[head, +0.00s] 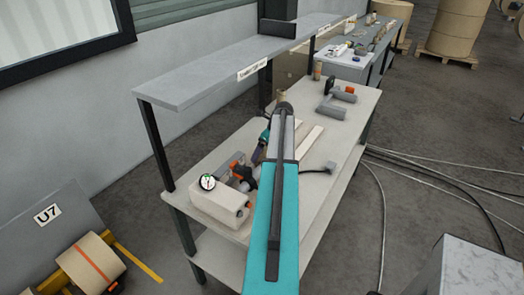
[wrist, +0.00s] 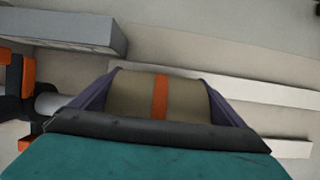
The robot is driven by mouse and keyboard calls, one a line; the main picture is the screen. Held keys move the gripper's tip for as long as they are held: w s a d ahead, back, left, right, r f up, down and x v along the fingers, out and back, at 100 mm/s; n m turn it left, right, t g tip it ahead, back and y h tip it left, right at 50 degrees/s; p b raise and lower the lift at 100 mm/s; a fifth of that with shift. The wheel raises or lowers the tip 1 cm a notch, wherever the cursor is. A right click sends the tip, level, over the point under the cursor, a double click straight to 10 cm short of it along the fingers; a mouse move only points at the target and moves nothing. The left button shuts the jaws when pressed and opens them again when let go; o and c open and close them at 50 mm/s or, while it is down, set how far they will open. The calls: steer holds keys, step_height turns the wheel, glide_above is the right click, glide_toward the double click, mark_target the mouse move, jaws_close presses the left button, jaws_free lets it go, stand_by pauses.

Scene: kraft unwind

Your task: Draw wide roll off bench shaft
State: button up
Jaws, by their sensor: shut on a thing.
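In the wrist view, a brown roll (wrist: 135,95) with an orange band sits between the two dark purple fingers of my gripper (wrist: 160,92), which is shut on it. A grey shaft (wrist: 50,102) with black and orange parts lies just left of the left finger; I cannot tell whether it enters the roll. In the head view, my gripper (head: 258,153) is low over the bench (head: 330,135), mostly behind my teal arm. The held roll is hidden there. A cream unit (head: 215,203) with a round dial and orange-black fittings stands left of my gripper.
A long grey shelf (head: 210,72) runs above the bench's back side. Pale flat strips (head: 308,141) and a dark-corded grey block (head: 330,167) lie right of my arm. A grey-and-orange tool (head: 336,108) lies farther back. Another orange-striped roll (head: 100,255) is at lower left.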

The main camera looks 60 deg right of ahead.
steer(key=shift+d, duration=0.1)
steer(key=o, duration=1)
steer(key=shift+r, duration=0.1)
steer(key=shift+b+v, duration=2.25)
steer(key=shift+v, duration=4.65)
steer(key=shift+s, duration=0.1)
